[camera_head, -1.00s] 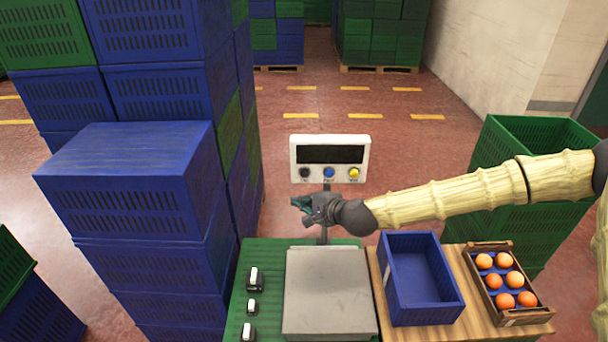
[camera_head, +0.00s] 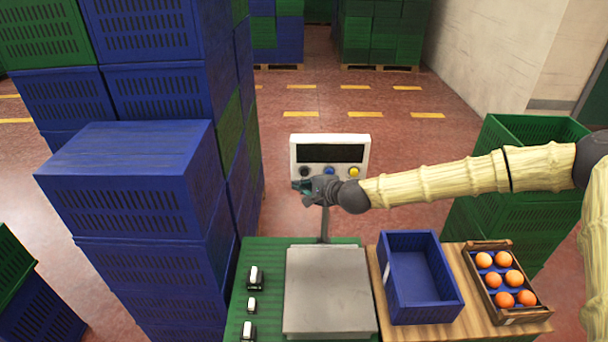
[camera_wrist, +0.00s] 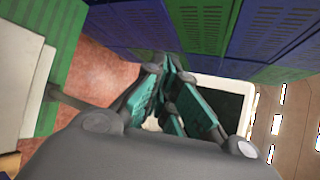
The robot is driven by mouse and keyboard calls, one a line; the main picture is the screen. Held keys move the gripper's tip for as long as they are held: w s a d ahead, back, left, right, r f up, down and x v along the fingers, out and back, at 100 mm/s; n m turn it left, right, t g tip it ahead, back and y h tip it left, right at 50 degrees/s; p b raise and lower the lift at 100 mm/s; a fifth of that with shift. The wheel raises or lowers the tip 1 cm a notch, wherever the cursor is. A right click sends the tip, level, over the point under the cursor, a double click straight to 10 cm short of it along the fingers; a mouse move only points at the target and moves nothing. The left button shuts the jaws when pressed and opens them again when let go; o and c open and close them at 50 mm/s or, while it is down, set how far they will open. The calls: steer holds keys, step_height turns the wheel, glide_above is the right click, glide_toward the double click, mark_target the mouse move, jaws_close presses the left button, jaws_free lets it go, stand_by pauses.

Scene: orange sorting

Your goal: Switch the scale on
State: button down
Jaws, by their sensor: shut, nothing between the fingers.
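The scale's display head (camera_head: 330,141) is a white box on a post, with a dark blank screen (camera_head: 330,153). Below the screen sit a black button (camera_head: 305,171), a blue button (camera_head: 329,171) and a yellow button (camera_head: 353,171). The steel weighing plate (camera_head: 326,290) lies in front, empty. My gripper (camera_head: 297,187) is shut and empty, just below the black button in the head view; contact cannot be told. In the wrist view the teal-padded fingers (camera_wrist: 165,70) are close beside the display head (camera_wrist: 205,66), whose buttons are hidden there.
A blue crate (camera_head: 453,268) and a wooden box (camera_head: 541,314) of several oranges stand right of the plate. Small black-and-white items (camera_head: 255,278) lie on the green surface (camera_head: 262,250). Tall stacks of blue and green crates (camera_head: 130,180) rise at the left.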

steer(key=shift+w, duration=1)
steer(key=shift+w+f+b, duration=0.1)
steer(key=shift+w+b, duration=0.1)
steer(key=shift+b, duration=0.25)
stand_by(0.5)
steer(key=shift+w, duration=0.2)
steer(key=shift+w+b, duration=0.35)
steer(key=shift+w, duration=0.2)
stand_by(1.0)
steer(key=shift+s, duration=0.15)
stand_by(0.3)
steer(key=shift+s, duration=0.85)
steer(key=shift+s+b, duration=0.5)
steer(key=shift+s, duration=2)
